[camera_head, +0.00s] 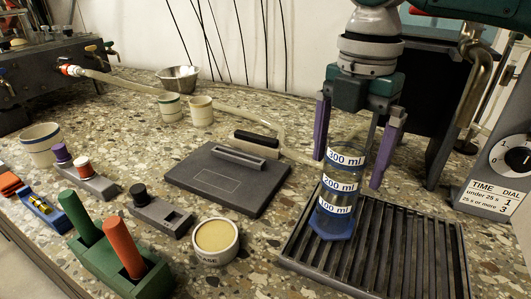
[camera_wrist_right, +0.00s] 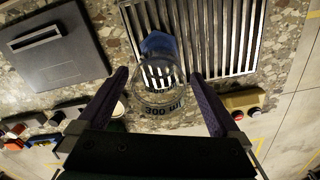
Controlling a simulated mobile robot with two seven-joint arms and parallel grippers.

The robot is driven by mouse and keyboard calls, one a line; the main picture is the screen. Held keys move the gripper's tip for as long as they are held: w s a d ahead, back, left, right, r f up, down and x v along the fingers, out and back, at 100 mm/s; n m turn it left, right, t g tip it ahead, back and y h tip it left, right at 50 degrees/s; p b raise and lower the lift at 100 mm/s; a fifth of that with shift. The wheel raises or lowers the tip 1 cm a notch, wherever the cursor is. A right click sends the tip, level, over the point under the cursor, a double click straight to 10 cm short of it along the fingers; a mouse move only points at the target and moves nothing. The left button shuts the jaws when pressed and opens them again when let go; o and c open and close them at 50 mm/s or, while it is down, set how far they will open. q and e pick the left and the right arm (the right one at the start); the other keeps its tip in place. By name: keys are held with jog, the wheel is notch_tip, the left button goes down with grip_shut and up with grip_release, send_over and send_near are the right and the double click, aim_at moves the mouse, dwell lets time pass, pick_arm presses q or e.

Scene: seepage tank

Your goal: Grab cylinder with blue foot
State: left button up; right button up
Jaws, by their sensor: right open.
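A clear measuring cylinder (camera_head: 341,187) with white 100, 200 and 300 ml labels stands upright on its blue foot (camera_head: 332,224), on a slatted grey rack (camera_head: 425,262). My right gripper (camera_head: 352,168) is open above the cylinder. Its purple fingers point down on either side of the cylinder's upper part, apart from it. In the right wrist view the cylinder (camera_wrist_right: 158,92) shows between the two fingers (camera_wrist_right: 163,88), with the blue foot (camera_wrist_right: 158,43) beyond its rim. My left gripper is not in view.
A grey plate with a handle (camera_head: 225,180) lies left of the rack. A grease cup (camera_head: 214,241) and a green block with green and red handles (camera_head: 105,262) stand in front. A hose (camera_head: 245,112) crosses the back. A dial panel (camera_head: 505,170) stands at right.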

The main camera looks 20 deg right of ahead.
notch_tip(320, 180, down, 3)
jog(key=shift+r, duration=0.1)
grip_shut()
dwell(0.8)
